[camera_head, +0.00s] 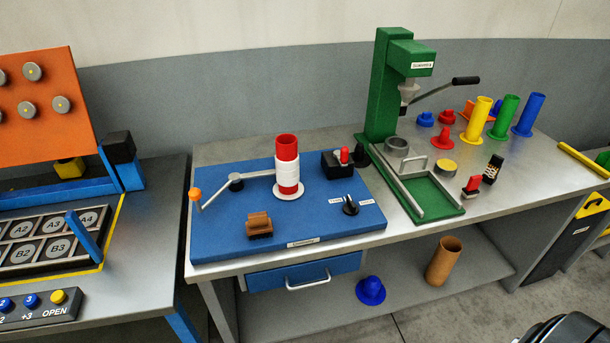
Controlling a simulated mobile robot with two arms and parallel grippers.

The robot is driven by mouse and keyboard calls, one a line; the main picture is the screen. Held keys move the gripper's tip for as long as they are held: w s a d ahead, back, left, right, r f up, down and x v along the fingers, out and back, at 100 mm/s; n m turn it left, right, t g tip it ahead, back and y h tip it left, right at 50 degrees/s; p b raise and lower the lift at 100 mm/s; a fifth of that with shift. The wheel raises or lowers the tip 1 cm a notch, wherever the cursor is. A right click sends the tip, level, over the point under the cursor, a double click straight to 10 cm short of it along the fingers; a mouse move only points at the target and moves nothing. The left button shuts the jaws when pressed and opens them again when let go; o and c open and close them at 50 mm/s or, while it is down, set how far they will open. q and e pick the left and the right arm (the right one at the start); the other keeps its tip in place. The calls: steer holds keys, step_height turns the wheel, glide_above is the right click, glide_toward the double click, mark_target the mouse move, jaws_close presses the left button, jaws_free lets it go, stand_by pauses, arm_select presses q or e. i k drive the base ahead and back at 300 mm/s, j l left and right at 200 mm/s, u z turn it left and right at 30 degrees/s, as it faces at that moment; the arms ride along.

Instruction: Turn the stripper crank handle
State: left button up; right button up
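A blue board (225,226) lies on the grey workbench; its small front label is too small to read. A grey crank arm on it ends in an orange handle (194,194) at the board's left edge. The arm runs by a dark round pivot (236,184) toward an upright red bobbin (287,149) with white yarn around its middle. A green press (382,95) stands behind to the right. It has a lever with a black grip (466,81) pointing right; its label is hard to read. Neither of my grippers is in view.
Yellow, green and blue tubes (528,115) stand at the back right of the bench. A brown block (259,226), a black switch box (343,163) and a dial (350,205) sit on the board. An orange panel (40,105) rises at left.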

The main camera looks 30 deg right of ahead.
mark_target(342, 155)
steer(key=l+u, duration=0.2)
steer(key=l, duration=0.45)
steer(key=k+l+u, duration=0.2)
steer(key=l, duration=0.4)
steer(key=i+l, duration=0.05)
steer(key=i, duration=0.05)
